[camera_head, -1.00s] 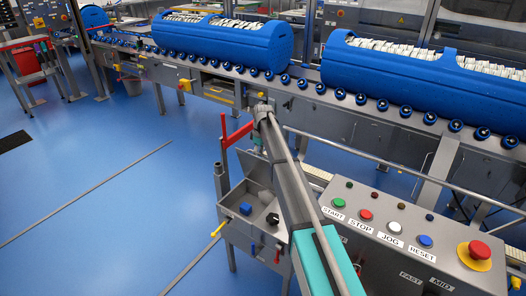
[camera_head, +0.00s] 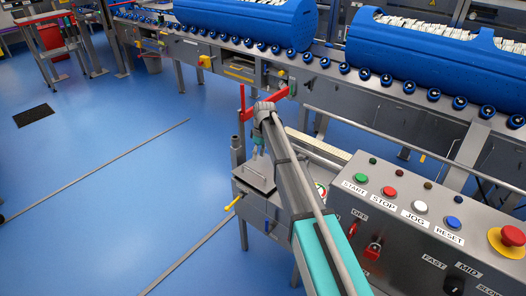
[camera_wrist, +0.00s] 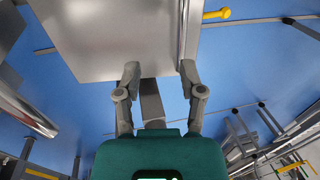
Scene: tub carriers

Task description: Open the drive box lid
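The drive box (camera_head: 262,207) is a grey metal box on legs, left of the button panel in the head view. A flat grey plate, seemingly its lid (camera_head: 252,179), covers much of its top, and my arm hides its right part. In the wrist view a large bare metal plate, seemingly the same lid (camera_wrist: 110,35), fills the upper left. My gripper (camera_head: 258,152) hangs over the plate in the head view. In the wrist view my gripper (camera_wrist: 160,72) has its fingers apart, near the plate's lower right edge. Whether a finger touches it, I cannot tell.
The button panel (camera_head: 405,235) stands right of my arm, with a red emergency knob (camera_head: 512,237). The roller conveyor (camera_head: 330,72) carries blue tubs (camera_head: 245,18). Blue floor is open at left.

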